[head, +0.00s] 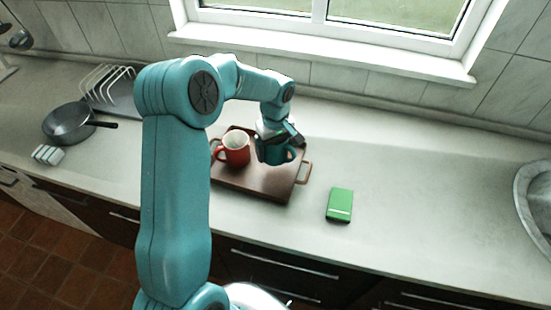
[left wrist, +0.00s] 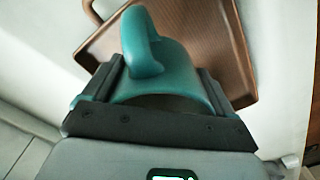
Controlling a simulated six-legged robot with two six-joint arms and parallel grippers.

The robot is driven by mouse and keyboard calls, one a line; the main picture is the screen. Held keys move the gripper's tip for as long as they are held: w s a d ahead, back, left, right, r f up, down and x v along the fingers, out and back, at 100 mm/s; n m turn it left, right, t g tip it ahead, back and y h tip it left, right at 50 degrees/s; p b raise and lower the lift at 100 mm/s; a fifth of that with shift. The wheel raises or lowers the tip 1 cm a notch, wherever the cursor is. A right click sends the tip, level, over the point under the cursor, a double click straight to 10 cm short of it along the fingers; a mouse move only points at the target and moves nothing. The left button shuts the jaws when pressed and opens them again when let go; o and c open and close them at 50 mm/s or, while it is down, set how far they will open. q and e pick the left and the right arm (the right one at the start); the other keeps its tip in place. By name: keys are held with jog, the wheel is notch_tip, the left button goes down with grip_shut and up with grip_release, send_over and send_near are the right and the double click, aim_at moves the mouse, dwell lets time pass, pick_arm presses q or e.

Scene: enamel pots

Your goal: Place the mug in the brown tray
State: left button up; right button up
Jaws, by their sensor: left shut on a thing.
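My left gripper (head: 279,136) is shut on a teal mug (head: 272,153) over the right part of the brown tray (head: 262,186). I cannot tell whether the mug touches the tray. In the left wrist view the teal mug (left wrist: 163,82) sits between the jaws of my left gripper (left wrist: 158,90), its handle pointing up in the picture, with the tray (left wrist: 203,28) beyond it. A red mug (head: 236,150) stands upright on the left part of the tray. My right gripper is not in view.
A green box (head: 339,204) lies on the counter right of the tray. A black pan (head: 69,122), a wire rack (head: 109,84) and a small pale object (head: 48,154) are at the left. A sink (head: 537,205) is at the far right. The counter between box and sink is clear.

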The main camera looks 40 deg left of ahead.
aim_at(275, 169)
pick_arm(q)
jog(key=shift+s+f, duration=0.25)
jog(key=shift+f, duration=0.4)
jog(key=f, duration=0.4)
jog(key=shift+w+f+p, duration=0.15)
jog(key=shift+w+p, duration=0.15)
jog(key=shift+p, duration=0.1)
jog(key=shift+s, duration=0.25)
jog(key=shift+w+d+f, duration=0.1)
jog(key=o, duration=1.1)
jog(key=shift+w, duration=0.1)
jog(key=shift+c, duration=0.2)
jog(key=shift+s+r, duration=0.2)
jog(key=shift+w+r, duration=0.1)
jog(key=shift+r, duration=0.15)
notch_tip(275, 169, up, 10)
jog(key=shift+r+b, duration=0.1)
jog(key=shift+b, duration=1.05)
jog(key=shift+w+r, duration=0.1)
jog(key=shift+r, duration=0.6)
